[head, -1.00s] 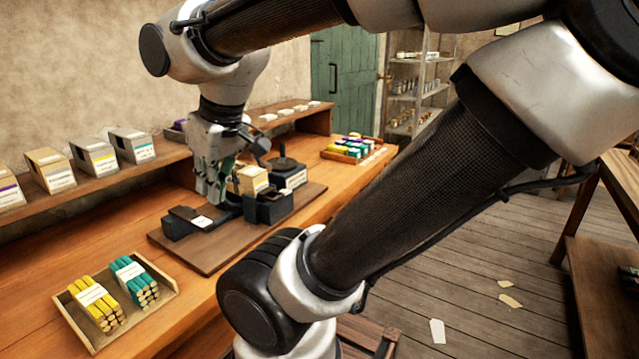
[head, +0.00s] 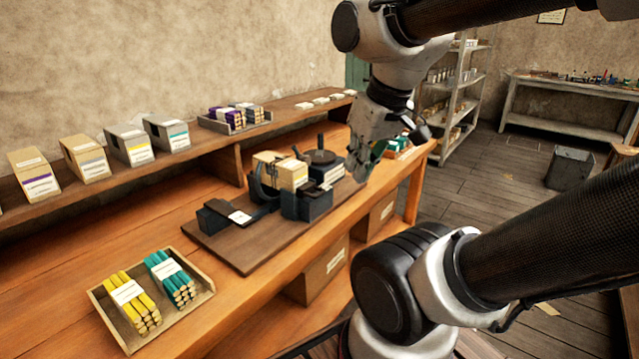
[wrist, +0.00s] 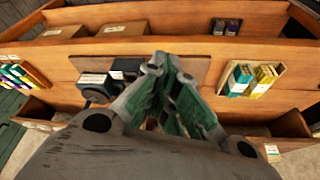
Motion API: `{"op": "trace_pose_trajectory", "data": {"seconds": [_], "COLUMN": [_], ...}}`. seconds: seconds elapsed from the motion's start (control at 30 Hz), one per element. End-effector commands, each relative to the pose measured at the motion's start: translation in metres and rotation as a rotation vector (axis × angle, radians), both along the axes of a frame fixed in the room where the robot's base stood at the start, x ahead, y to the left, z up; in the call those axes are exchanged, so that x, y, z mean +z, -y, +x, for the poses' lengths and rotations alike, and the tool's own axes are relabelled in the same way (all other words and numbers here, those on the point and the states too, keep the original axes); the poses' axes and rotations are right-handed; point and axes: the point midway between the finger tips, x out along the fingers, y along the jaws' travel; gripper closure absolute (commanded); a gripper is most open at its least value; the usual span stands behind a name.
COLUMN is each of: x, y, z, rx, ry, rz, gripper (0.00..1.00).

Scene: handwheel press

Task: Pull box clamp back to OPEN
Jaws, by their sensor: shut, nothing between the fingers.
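The press fixture stands on a dark wooden board (head: 250,248) on the workbench. A cream box (head: 292,174) sits in its dark clamp body (head: 306,204), with a black upright piece (head: 262,182) at the box's left side. A low dark block with a white label (head: 240,216) lies left of it. A round black handwheel (head: 322,156) is behind. My gripper (head: 362,178) is shut and empty, to the right of the box and apart from it. In the wrist view my gripper (wrist: 160,125) hides part of the fixture. Whether the clamp is open cannot be told.
A tray (head: 205,300) of yellow and teal stick bundles sits at the bench's front left. Several small boxes (head: 85,158) stand on the raised back shelf. Another tray (head: 405,148) lies at the bench's far end. Bare bench top lies left of the board.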

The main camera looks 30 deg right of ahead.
Motion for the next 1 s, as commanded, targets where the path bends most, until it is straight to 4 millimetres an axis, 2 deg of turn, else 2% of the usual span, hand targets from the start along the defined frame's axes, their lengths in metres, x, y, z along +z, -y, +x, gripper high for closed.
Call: {"op": "trace_pose_trajectory", "data": {"seconds": [0.17, 0.3, 0.37, 0.5, 0.6, 0.77, 1.0], "x": [-0.015, -0.035, -0.044, -0.064, -0.076, -0.086, -0.087], "y": [-0.008, -0.007, 0.001, 0.031, 0.055, 0.077, 0.079], "z": [0.025, 0.069, 0.091, 0.136, 0.156, 0.171, 0.173], "rx": [0.113, 0.246, 0.288, 0.339, 0.351, 0.357, 0.362], "ry": [-0.020, 0.048, 0.104, 0.235, 0.303, 0.356, 0.363], "rz": [0.071, 0.153, 0.171, 0.154, 0.118, 0.072, 0.062], "gripper": [1.00, 1.00, 1.00, 1.00, 1.00, 1.00, 1.00]}}
